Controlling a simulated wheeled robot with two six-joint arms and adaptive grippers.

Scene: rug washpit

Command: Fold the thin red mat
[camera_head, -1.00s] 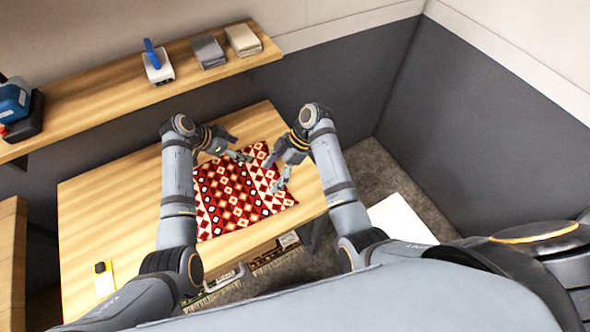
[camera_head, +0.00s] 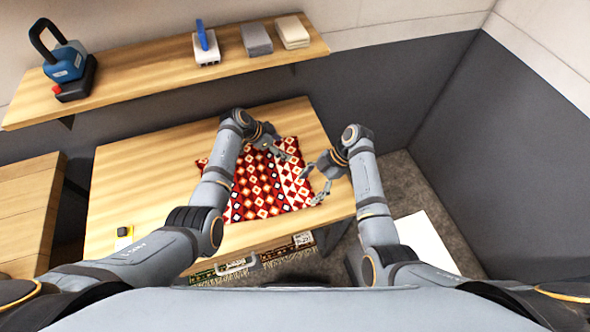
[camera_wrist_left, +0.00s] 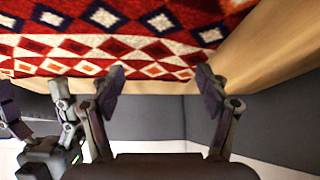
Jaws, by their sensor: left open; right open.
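The thin red mat (camera_head: 262,192), patterned with white, orange and dark diamonds, lies on the wooden table. It looks spread flat; my left arm hides part of its left side. My left gripper (camera_head: 288,150) is open and empty near the mat's far right corner. In the left wrist view its open fingers (camera_wrist_left: 160,82) point toward the mat's edge (camera_wrist_left: 150,45), with nothing between them. My right gripper (camera_head: 314,184) is open by the mat's right edge, nearer to me. It also shows at the left of the left wrist view.
The table (camera_head: 135,185) is clear to the left except for a small yellow and black item (camera_head: 123,237). A wall shelf (camera_head: 150,80) behind holds a blue tool (camera_head: 66,65), a blue-handled brush (camera_head: 205,45) and two stacked-cloth-like blocks. Fringed rugs (camera_head: 290,250) show below the table's front edge.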

